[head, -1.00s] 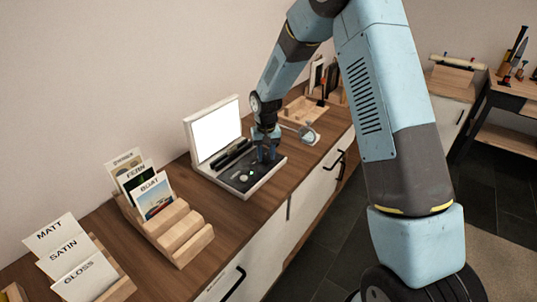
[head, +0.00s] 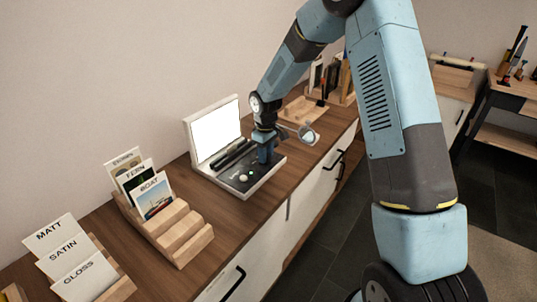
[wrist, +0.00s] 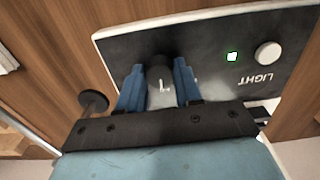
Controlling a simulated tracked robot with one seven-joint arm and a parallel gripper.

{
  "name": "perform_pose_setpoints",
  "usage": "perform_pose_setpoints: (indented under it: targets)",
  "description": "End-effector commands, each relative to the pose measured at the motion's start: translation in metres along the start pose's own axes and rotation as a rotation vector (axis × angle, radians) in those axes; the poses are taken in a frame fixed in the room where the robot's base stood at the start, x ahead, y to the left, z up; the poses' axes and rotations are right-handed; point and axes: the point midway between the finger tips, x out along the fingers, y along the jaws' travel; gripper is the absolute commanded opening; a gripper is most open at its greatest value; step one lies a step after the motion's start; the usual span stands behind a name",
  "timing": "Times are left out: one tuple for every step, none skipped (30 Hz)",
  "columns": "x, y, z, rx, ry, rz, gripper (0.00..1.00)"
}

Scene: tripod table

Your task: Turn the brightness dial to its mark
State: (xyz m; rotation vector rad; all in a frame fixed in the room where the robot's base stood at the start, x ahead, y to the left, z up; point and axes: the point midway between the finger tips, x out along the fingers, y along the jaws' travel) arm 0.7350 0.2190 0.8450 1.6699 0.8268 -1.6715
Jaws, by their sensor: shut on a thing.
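The brightness dial (wrist: 158,74) is a dark round knob on the black control panel (wrist: 205,50). It sits between the two blue fingers of my gripper (wrist: 158,82) in the wrist view, which are shut on it. A short white line shows on the knob, facing my gripper. The dial's target mark cannot be made out; the fingers hide part of the panel around the knob. In the head view my gripper (head: 267,155) points down onto the far right part of the panel, and the dial is hidden there.
The panel also has a green-lit square (wrist: 232,56) and a white button (wrist: 268,54) beside the word LIGHT. A lit white screen (head: 215,133) stands behind it. A wooden card rack (head: 175,232) is to the left; a magnifier-like item (head: 308,135) lies to the right.

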Motion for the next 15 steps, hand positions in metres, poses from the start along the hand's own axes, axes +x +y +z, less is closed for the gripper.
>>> perform_pose_setpoints:
  targets:
    - [-0.0002, 0.0005, -0.0006, -0.018, 0.002, 0.001, 0.04]
    - [-0.0002, 0.0005, -0.0007, -0.028, 0.002, 0.001, 0.04]
    - [-0.0002, 0.0003, -0.0008, -0.039, 0.002, 0.001, 0.04]
    - [-0.0002, 0.0002, -0.0008, -0.047, 0.002, 0.001, 0.04]
    - [-0.0003, 0.0001, -0.0009, -0.054, 0.002, 0.001, 0.04]
    - [-0.0003, -0.0001, -0.001, -0.06, 0.002, 0.001, 0.04]
    - [-0.0003, -0.0002, -0.0011, -0.065, 0.002, 0.001, 0.04]
    - [-0.0004, -0.0003, -0.0012, -0.068, 0.002, 0.001, 0.04]
    - [-0.0004, -0.0004, -0.0013, -0.072, 0.003, 0.001, 0.04]
    - [-0.0004, -0.0005, -0.0013, -0.074, 0.003, 0.0, 0.04]
    - [-0.0004, -0.0005, -0.0014, -0.076, 0.003, 0.0, 0.04]
    - [-0.0004, -0.0006, -0.0015, -0.077, 0.003, 0.0, 0.04]
    - [-0.0005, -0.0007, -0.0015, -0.078, 0.003, 0.0, 0.04]
    - [-0.0005, -0.0008, -0.0015, -0.078, 0.003, 0.0, 0.04]
    - [-0.0005, -0.0009, -0.0016, -0.078, 0.003, 0.0, 0.04]
